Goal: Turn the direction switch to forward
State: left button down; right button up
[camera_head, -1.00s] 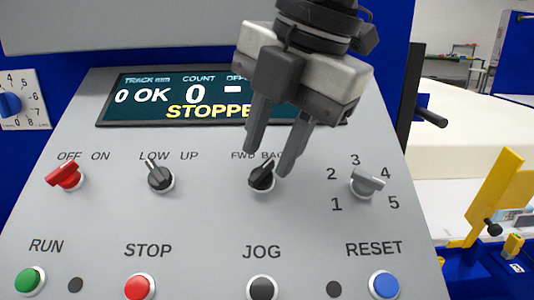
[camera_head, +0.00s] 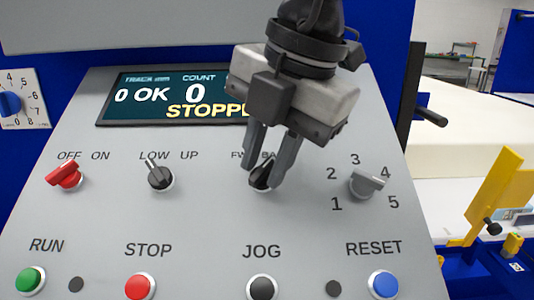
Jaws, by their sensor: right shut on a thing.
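The direction switch (camera_head: 261,180) is a black knob on the sloped grey panel, under the labels FWD and BACK. My right gripper (camera_head: 266,178) comes down from above and is shut on the knob, with one finger on each side. The fingers hide much of the knob and part of its labels, so its exact pointing is hard to tell. My left gripper is not in view.
The panel (camera_head: 210,220) also carries a red OFF/ON switch (camera_head: 66,176), a black LOW/UP switch (camera_head: 160,177) and a grey numbered selector (camera_head: 366,183). Below are the green RUN (camera_head: 30,280), red STOP (camera_head: 140,287), black JOG (camera_head: 262,288) and blue RESET (camera_head: 385,285) buttons. The display (camera_head: 160,98) reads STOPPED, partly covered.

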jog(key=n, duration=0.1)
jog(key=n+h, duration=0.1)
jog(key=n, duration=0.1)
jog(key=shift+a+g+p, duration=0.2)
jog(key=shift+g+p, duration=0.1)
jog(key=n+h+p, duration=0.1)
jog(key=n, duration=0.2)
jog(key=shift+a+r+h, duration=0.1)
jog(key=shift+a+h, duration=0.05)
jog(key=shift+h, duration=0.25)
jog(key=shift+n+h, duration=0.4)
jog(key=shift+n, duration=0.6)
jog(key=n+h+p, duration=0.1)
jog(key=n, duration=0.2)
jog(key=shift+a, duration=0.2)
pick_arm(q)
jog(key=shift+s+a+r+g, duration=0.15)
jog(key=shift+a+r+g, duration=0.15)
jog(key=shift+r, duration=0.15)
pick_arm(e)
jog(key=shift+n+h, duration=0.8)
jog(key=shift+n, duration=0.6)
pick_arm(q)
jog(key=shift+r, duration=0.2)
